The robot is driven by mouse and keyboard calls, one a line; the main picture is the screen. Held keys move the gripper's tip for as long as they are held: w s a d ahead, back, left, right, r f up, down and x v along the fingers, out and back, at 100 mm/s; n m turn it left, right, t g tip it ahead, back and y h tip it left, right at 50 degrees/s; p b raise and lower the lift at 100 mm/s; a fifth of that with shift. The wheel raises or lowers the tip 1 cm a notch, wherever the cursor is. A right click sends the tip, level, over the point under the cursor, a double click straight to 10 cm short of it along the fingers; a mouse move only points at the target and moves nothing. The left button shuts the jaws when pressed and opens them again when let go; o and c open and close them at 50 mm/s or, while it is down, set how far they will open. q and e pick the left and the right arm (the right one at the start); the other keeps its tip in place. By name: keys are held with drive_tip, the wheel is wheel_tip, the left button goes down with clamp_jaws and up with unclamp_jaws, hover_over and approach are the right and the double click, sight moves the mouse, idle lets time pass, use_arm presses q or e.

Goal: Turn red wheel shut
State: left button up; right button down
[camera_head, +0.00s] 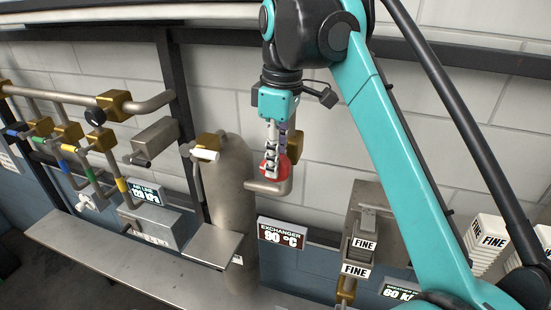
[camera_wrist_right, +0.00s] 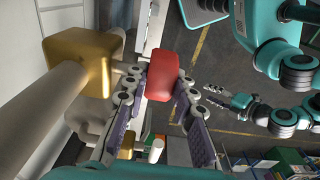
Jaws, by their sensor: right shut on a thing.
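The red wheel (camera_head: 283,170) sits on a pipe elbow beside the grey upright tank in the head view, partly hidden by my right gripper (camera_head: 276,151). My right gripper reaches down from above and is shut on the wheel. In the right wrist view the red wheel (camera_wrist_right: 162,75) shows as a rounded red block between the two fingers of the right gripper (camera_wrist_right: 160,105). My left gripper (camera_wrist_right: 222,97) shows at the right of the wrist view, away from the wheel, with its fingertips apart and nothing between them. It is not in the head view.
A brass block (camera_wrist_right: 78,62) on a pipe lies close beside the right gripper in the wrist view. The grey tank (camera_head: 232,185) stands left of the wheel. An exchanger sign (camera_head: 282,233) reads 90 °C below it. Pipes with several coloured bands fill the left side.

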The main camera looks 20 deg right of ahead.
drive_tip(key=y, duration=0.1)
drive_tip(key=t+y+b, duration=0.1)
drive_tip(key=d+t+y+b, duration=0.1)
drive_tip(key=shift+s+f, duration=0.2)
drive_tip(key=shift+s, duration=0.05)
drive_tip(key=shift+s+d+f+t+y+b, duration=0.1)
drive_tip(key=shift+f+t+y+b, duration=0.1)
drive_tip(key=shift+t+y+b, duration=0.9)
drive_tip(key=t+y+b, duration=0.1)
drive_tip(key=b, duration=0.1)
drive_tip(key=t+y+b, duration=0.1)
drive_tip(key=y+b, duration=0.1)
drive_tip(key=f+t+y+b, duration=0.1)
drive_tip(key=y+b, duration=0.1)
drive_tip(key=shift+s+d, duration=0.2)
drive_tip(key=shift+d, duration=0.05)
drive_tip(key=shift+t+y+b, duration=0.6)
drive_tip(key=shift+y+b, duration=0.5)
drive_tip(key=shift+b, duration=0.05)
drive_tip(key=shift+y+b, duration=0.35)
drive_tip(key=shift+y, duration=0.05)
drive_tip(key=shift+r+t, duration=0.1)
drive_tip(key=shift+t, duration=0.2)
drive_tip(key=c, duration=1.2)
unclamp_jaws()
